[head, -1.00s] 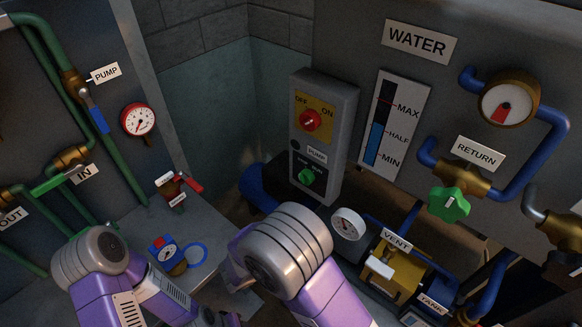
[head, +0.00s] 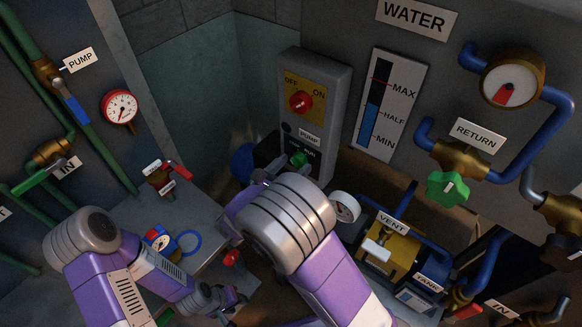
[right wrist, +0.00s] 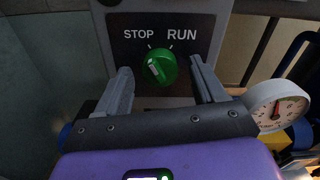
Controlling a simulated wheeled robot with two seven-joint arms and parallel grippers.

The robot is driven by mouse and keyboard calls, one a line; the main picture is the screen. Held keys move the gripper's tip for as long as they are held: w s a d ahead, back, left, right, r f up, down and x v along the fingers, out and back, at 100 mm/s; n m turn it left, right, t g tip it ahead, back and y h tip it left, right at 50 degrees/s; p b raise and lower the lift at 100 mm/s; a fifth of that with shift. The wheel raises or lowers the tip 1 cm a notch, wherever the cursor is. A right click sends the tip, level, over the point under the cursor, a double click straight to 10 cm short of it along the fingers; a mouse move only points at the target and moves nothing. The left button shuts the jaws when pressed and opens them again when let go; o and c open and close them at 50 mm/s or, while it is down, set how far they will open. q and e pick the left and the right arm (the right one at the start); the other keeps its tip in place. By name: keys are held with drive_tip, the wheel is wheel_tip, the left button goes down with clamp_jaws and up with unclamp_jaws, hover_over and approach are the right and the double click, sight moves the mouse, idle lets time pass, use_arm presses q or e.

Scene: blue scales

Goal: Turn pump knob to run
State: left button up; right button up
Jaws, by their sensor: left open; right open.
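The green pump knob (right wrist: 160,66) sits on a dark plate with STOP at its upper left and RUN at its upper right. Its white mark points up and left, toward the STOP side. In the head view the knob (head: 299,158) is partly hidden near my right gripper (head: 270,172). In the right wrist view my right gripper (right wrist: 160,72) is open, with one finger on each side of the knob and visible gaps between. My left gripper (head: 228,298) is low in the head view, open and away from the panel.
The grey pump box (head: 316,110) also carries a red OFF/ON switch (head: 301,102). A white gauge (head: 344,207) stands right of my right arm. The green return valve (head: 447,187) is farther right. A low grey block (head: 200,222) with small valves is at left.

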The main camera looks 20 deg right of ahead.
drive_tip(key=c, duration=1.1)
drive_tip(key=shift+o, duration=0.2)
drive_tip(key=shift+m, duration=0.4)
drive_tip(key=m+b, duration=0.2)
drive_tip(key=m, duration=0.2)
drive_tip(key=shift+f+m, duration=0.1)
drive_tip(key=shift+m, duration=0.3)
drive_tip(key=m+b, duration=0.2)
drive_tip(key=m, duration=0.1)
drive_tip(key=shift+b, duration=0.3)
drive_tip(key=shift+s+m+b, duration=0.1)
drive_tip(key=shift+m+b, duration=0.9)
drive_tip(key=shift+m, duration=0.6)
